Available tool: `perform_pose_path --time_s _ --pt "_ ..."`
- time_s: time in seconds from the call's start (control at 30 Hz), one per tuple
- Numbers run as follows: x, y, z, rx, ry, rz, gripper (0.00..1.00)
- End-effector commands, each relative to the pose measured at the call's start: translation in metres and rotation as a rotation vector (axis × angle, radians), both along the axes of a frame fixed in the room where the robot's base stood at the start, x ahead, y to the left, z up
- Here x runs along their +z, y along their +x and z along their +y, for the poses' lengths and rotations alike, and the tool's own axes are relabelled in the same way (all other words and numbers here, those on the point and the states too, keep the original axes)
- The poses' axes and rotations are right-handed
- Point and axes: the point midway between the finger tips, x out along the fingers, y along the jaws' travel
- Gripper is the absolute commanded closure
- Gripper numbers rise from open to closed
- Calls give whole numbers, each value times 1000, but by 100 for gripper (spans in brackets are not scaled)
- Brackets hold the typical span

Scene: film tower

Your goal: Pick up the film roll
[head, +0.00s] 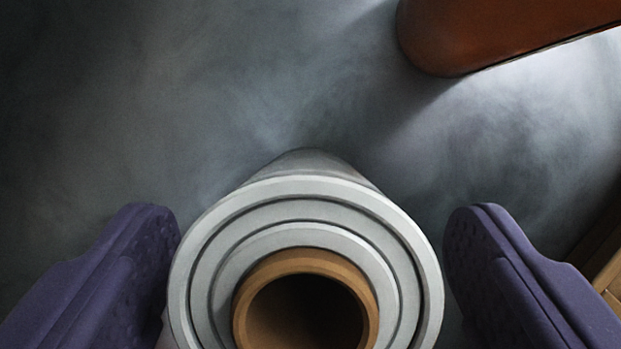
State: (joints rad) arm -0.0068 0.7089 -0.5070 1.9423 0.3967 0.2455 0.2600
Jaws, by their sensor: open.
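The film roll (306,208) is at the bottom centre of the head view, seen end-on. It has pale grey rings around a brown core (305,262) with a dark hollow middle. Its lower edge is cut off by the frame. My gripper (311,225) is open, with one purple finger on each side of the roll. The left finger is very close to the roll's side, and I cannot tell whether it touches. A narrow gap shows between the roll and the right finger.
A rounded reddish-brown object (500,30) is at the top right, partly out of frame. A light wooden edge (603,255) shows at the far right. The smoky grey floor (150,100) is clear at the upper left.

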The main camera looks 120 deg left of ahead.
Motion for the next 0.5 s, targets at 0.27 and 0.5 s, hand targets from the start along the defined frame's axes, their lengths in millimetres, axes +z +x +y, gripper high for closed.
perform_pose_path --time_s 0.27,0.5 --pt "-37 8 -8 1 1 1 12" --pt "-35 8 -8 2 0 1 30"
